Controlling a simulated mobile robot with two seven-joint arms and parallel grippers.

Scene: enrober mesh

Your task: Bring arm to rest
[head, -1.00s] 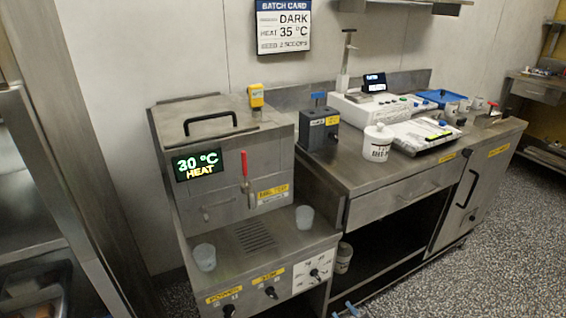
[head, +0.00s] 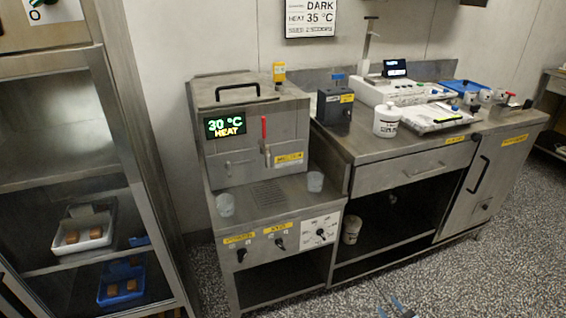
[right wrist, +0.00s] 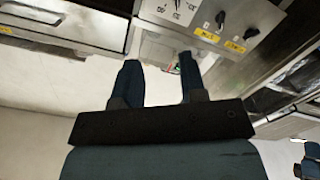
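My right gripper (head: 390,308) shows at the bottom edge of the head view, over the speckled floor in front of the bench. In the right wrist view its two dark blue fingers (right wrist: 158,82) stand apart with nothing between them. The machine's front panel with knobs shows upside down beyond the fingertips, apart from them. My left gripper does not show in the head view. A dark blue shape at the right edge of the right wrist view may be part of my left arm, but its finger state is unclear.
A steel heating unit (head: 256,133) reading 30 °C stands ahead, with two clear cups on its ledge. The bench (head: 362,150) to its right holds a white jar (head: 387,121) and several devices. A shelf cabinet (head: 70,185) stands left. The floor in front is clear.

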